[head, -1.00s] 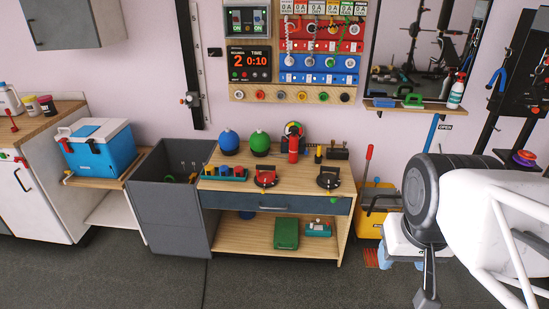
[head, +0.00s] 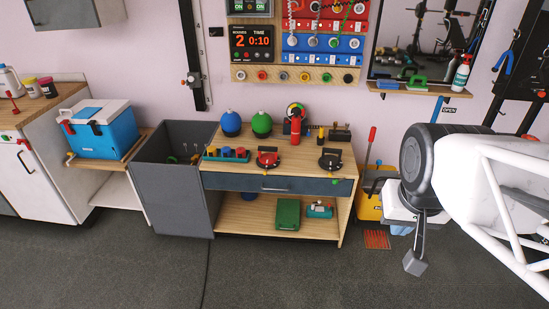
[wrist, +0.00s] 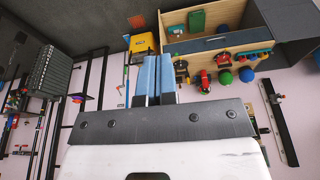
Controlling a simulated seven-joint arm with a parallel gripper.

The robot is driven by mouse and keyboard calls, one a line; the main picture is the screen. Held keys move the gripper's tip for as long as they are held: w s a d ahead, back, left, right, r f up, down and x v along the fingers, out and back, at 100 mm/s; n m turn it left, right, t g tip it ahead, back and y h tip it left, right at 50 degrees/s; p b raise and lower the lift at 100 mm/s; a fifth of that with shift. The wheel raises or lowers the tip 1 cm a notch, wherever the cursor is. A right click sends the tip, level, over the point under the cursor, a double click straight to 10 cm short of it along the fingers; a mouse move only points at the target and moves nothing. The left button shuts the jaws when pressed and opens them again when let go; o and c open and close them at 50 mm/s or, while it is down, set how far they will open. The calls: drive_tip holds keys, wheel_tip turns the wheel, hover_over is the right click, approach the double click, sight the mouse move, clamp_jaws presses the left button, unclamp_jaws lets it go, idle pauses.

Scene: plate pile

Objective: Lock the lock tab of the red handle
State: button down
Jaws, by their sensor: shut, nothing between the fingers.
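The red handle (head: 268,158) is a red rotary knob on a black round base on top of the wooden workbench, left of a similar black handle (head: 330,160). A small yellow piece shows at its front edge; its lock tab is too small to make out. In the wrist view, which is upside down, the red handle (wrist: 223,62) is small and beyond the fingers. My gripper (head: 415,264) hangs at the right, well away from the bench. In the wrist view its blue-padded fingers (wrist: 153,78) are together and empty.
The workbench (head: 225,173) also carries blue and green round objects, a red extinguisher-like bottle (head: 296,128) and a peg block (head: 226,154). A grey bin (head: 170,195) stands left and a yellow bucket (head: 368,205) right. The floor in front is clear.

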drive_tip(key=w+a+f+m+t, duration=0.2)
drive_tip(key=w+m+t, duration=0.1)
drive_tip(key=w, duration=1.3)
drive_tip(key=w+a+f+m+t, duration=0.1)
drive_tip(key=w+a+m+t, duration=0.15)
drive_tip(key=w, duration=1.35)
drive_tip(key=w+a+f+m+t+y, duration=0.15)
drive_tip(key=w+f, duration=0.25)
drive_tip(key=w, duration=0.4)
drive_tip(key=w+a+f+m+t, duration=0.2)
drive_tip(key=w+a+f, duration=0.15)
drive_tip(key=w, duration=0.35)
drive_tip(key=w+a+f+m+t+y, duration=0.1)
drive_tip(key=w+a+f+m, duration=0.1)
drive_tip(key=w+f, duration=0.45)
drive_tip(key=w+a+f+m+t+y, duration=0.2)
drive_tip(key=w+a+f+m, duration=0.15)
drive_tip(key=w+f, duration=0.45)
drive_tip(key=w+a+f+m+t+y, duration=0.2)
drive_tip(key=w+a+f, duration=0.25)
drive_tip(key=f, duration=0.75)
drive_tip(key=s+a+f+m+t+y, duration=0.1)
drive_tip(key=s+a+f+m+y, duration=0.1)
drive_tip(key=f, duration=0.9)
drive_tip(key=s+a+f+m+t+y, duration=0.2)
drive_tip(key=s+a+f+m, duration=0.1)
drive_tip(key=f, duration=0.9)
drive_tip(key=shift+s+f+t, duration=0.2)
drive_tip(key=shift+s+t, duration=0.1)
drive_tip(key=shift+s, duration=0.25)
